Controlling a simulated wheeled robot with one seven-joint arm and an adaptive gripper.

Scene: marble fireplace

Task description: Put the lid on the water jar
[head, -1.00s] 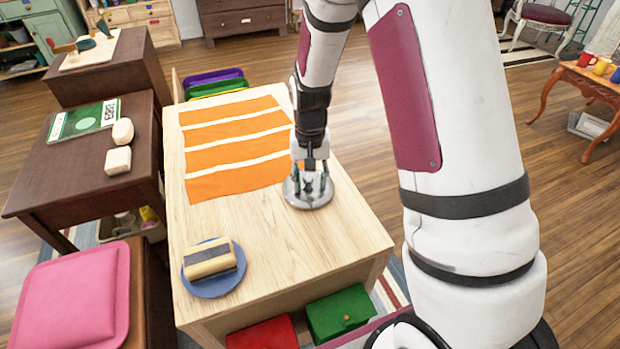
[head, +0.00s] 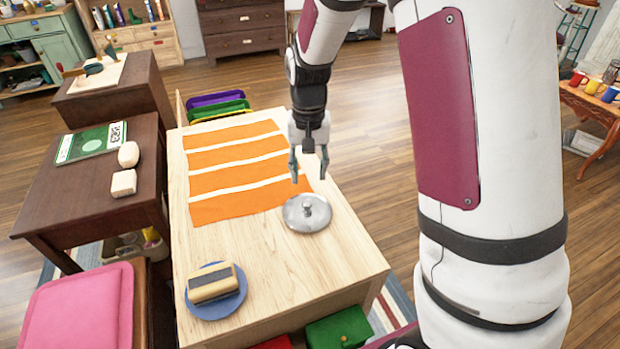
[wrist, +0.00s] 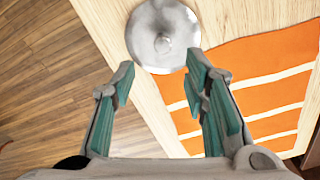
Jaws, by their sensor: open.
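A round silver metal lid with a small knob (head: 307,213) lies flat on the light wooden table, at the near right corner of the orange striped cloth. In the wrist view the lid (wrist: 147,38) shows at the top, beyond my fingertips. My gripper (head: 309,178) is open and empty, above the table and a little behind the lid, apart from it. Its two green-padded fingers (wrist: 163,75) are spread in the wrist view. I cannot make out a water jar in these frames.
A blue plate (head: 206,314) with a wood-and-dark block (head: 213,284) sits at the table's near left. The orange cloth (head: 233,177) covers the far left part. Bare wood (head: 285,270) lies in front of the lid. A dark side table (head: 82,185) stands at left.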

